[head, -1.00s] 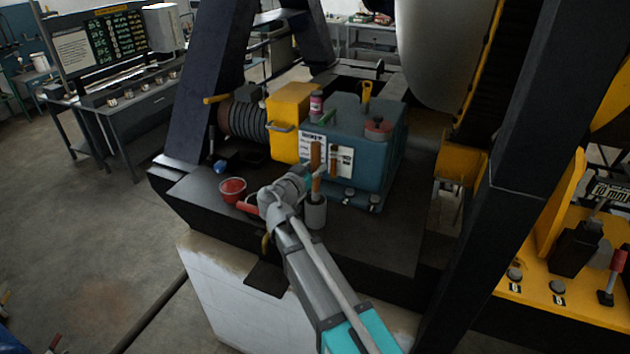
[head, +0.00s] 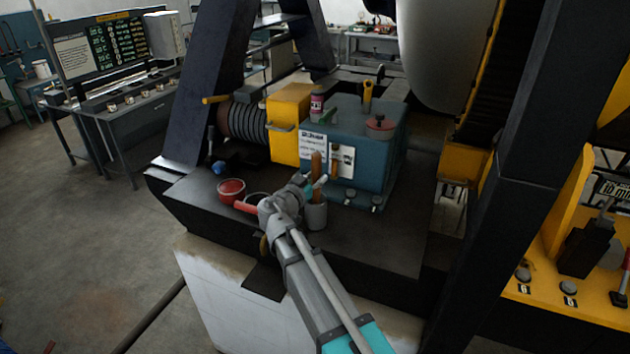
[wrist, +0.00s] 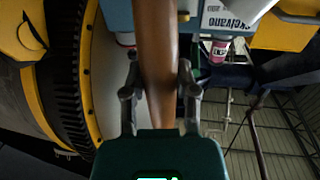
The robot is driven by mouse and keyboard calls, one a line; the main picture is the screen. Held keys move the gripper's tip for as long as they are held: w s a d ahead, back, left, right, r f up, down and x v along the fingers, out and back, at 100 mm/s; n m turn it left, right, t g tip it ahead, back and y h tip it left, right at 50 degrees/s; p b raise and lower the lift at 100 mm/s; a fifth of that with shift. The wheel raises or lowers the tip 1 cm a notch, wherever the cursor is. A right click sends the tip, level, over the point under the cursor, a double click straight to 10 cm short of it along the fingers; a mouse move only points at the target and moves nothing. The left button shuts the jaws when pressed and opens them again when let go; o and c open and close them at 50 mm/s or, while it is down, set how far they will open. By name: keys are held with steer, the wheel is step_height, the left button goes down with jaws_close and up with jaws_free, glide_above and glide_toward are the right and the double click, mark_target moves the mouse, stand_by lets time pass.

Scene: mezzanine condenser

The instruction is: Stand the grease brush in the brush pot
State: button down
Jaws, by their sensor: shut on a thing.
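The grease brush shows its brown wooden handle (head: 317,164), held roughly upright. My gripper (head: 318,184) is shut on that handle, and in the wrist view the handle (wrist: 156,50) runs between both fingers. The grey brush pot (head: 316,217) stands on the dark plinth directly below the gripper. The handle's lower part reaches down to the pot's mouth and appears to go into it. The bristle end is hidden, so I cannot tell how deep it is or whether it touches the bottom.
A red bowl (head: 231,190) and a red-handled item (head: 246,207) lie left of the pot. The blue gear housing (head: 378,160), with a pink-labelled can (head: 317,106) on top, stands close behind. The plinth top (head: 375,235) to the right is clear.

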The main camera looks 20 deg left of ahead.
steer(key=shift+f, duration=0.2)
steer(key=shift+c, duration=1.9)
jaws_free()
steer(key=v, duration=1.4)
steer(key=shift+r, duration=0.3)
